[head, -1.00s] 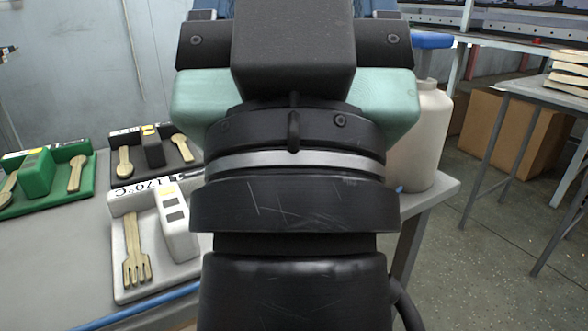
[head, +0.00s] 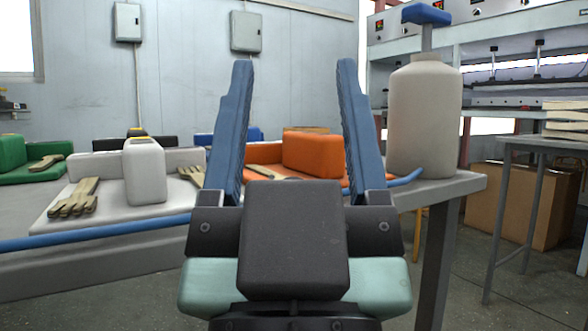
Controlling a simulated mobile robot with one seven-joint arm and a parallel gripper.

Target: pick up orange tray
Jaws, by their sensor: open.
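The orange tray (head: 312,153) lies on the grey table, with a raised block on it and part of a wooden piece showing near its left side. My gripper (head: 295,75) is open, its two blue fingers pointing up in the picture, in front of the tray. The tray shows between and behind the fingers; the left finger and the gripper body hide parts of it. Nothing is between the fingertips, and I cannot tell how far the tray is from them.
A white tray (head: 115,208) with wooden forks sits left of my gripper. Green (head: 12,155), black and blue trays stand farther back. A beige bottle (head: 422,120) with a blue top stands at the table's right end. A blue hose (head: 100,233) runs along the front edge.

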